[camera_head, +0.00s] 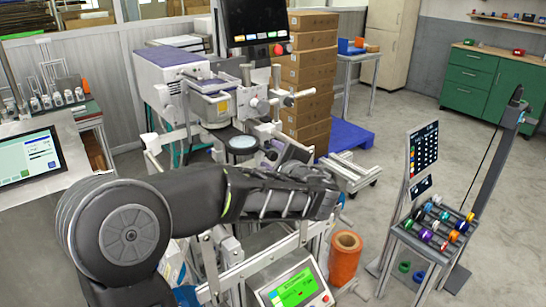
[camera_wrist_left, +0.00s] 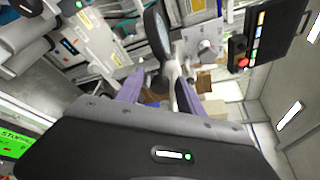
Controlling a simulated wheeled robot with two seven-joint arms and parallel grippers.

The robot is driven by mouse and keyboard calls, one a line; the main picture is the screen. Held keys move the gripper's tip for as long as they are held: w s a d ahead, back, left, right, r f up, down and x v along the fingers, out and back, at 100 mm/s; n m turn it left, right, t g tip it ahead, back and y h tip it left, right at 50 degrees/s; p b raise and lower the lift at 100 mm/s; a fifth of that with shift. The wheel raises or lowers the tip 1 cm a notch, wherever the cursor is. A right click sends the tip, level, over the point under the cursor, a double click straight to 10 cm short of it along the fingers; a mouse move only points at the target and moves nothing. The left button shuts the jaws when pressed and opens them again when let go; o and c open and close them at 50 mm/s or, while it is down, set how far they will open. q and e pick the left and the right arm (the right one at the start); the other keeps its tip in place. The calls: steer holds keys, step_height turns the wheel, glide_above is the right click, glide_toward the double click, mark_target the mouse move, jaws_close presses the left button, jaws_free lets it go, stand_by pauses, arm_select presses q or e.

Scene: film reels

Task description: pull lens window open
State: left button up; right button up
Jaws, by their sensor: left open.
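The lens window (camera_head: 242,143) is a round, pale glass disc in a dark rim, mounted on the front of the white machine (camera_head: 178,82). In the left wrist view, a dark-rimmed disc that looks like this window (camera_wrist_left: 157,35) is seen at a steep angle, with a pale stem (camera_wrist_left: 172,72) below it. My left gripper (camera_head: 281,150) is just right of the window in the head view. Its two purple fingers (camera_wrist_left: 158,88) are open, with the stem showing between them. I cannot tell whether either finger touches it. My right gripper is not in view.
A monitor (camera_head: 254,22) stands above the machine, and stacked brown boxes (camera_head: 306,85) stand behind it. A green-screen panel (camera_head: 293,288) and an orange roll (camera_head: 345,258) are below my arm. A rack of coloured reels (camera_head: 437,222) stands at right. The floor between is clear.

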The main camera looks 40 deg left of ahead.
arm_select(q)
steer(key=shift+s+d, duration=0.35)
steer(key=shift+d, duration=0.2)
steer(key=b+v, duration=0.1)
steer(key=v, duration=0.5)
steer(key=shift+s+d+r, duration=0.15)
steer(key=shift+d+r, duration=0.05)
